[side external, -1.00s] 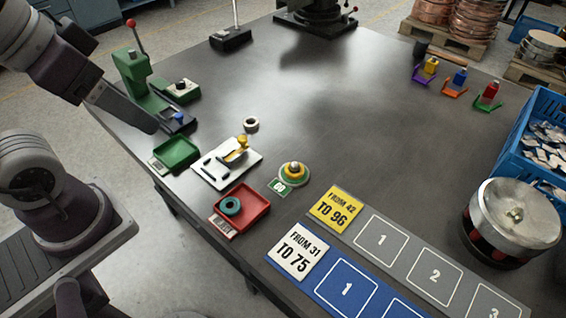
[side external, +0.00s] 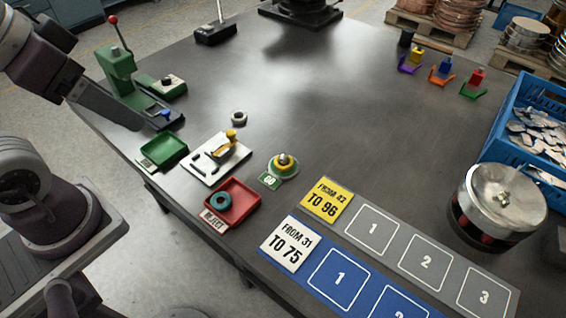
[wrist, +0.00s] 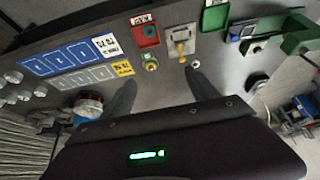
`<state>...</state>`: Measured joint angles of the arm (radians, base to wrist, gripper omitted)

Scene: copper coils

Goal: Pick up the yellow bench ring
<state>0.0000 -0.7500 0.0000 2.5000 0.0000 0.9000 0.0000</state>
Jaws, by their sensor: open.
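The yellow ring (side external: 283,168) sits on a round green-and-white base around a grey knob, beside a green GO label, in the side view. It also shows small in the wrist view (wrist: 150,65), beyond my fingertips. My gripper (wrist: 160,77) is open, with two dark fingers spread wide and nothing between them. It is well apart from the ring.
A red REJECT tray (side external: 246,192) holding a teal ring (side external: 220,201) stands left of the yellow ring. A white plate (side external: 200,167) with a yellow-handled clamp and a small pale ring (side external: 239,117) are close by. A numbered grey mat (side external: 395,267) lies to the right.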

